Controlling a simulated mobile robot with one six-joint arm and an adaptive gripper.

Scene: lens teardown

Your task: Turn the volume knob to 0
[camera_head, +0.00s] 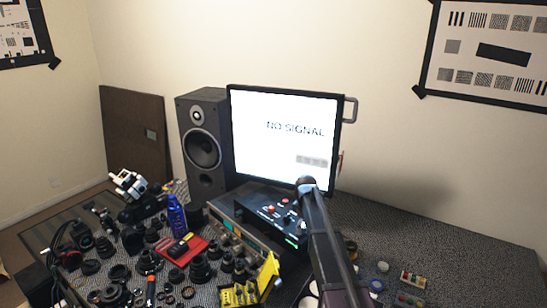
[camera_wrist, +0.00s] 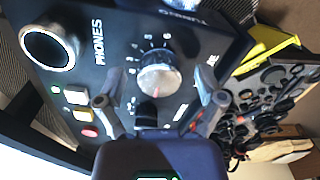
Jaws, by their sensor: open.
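The volume knob (camera_wrist: 159,78) is a round silver-topped knob on a black panel in the wrist view. A red pointer mark shows on the lower part of its face, with small numerals printed around it. My gripper (camera_wrist: 160,103) is open, with one finger to each side of the knob and the tips apart from it. Nothing is held. In the head view the black control box (camera_head: 268,212) stands below the monitor, and my arm hides part of it. I cannot make out the knob or my fingertips clearly there.
In the wrist view, a large round socket (camera_wrist: 49,47) and several coloured buttons (camera_wrist: 82,115) share the panel. In the head view, the monitor (camera_head: 275,135) stands behind the box, a speaker (camera_head: 205,150) left of it. Lens parts crowd the table's left; a yellow holder (camera_head: 252,284) stands in front.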

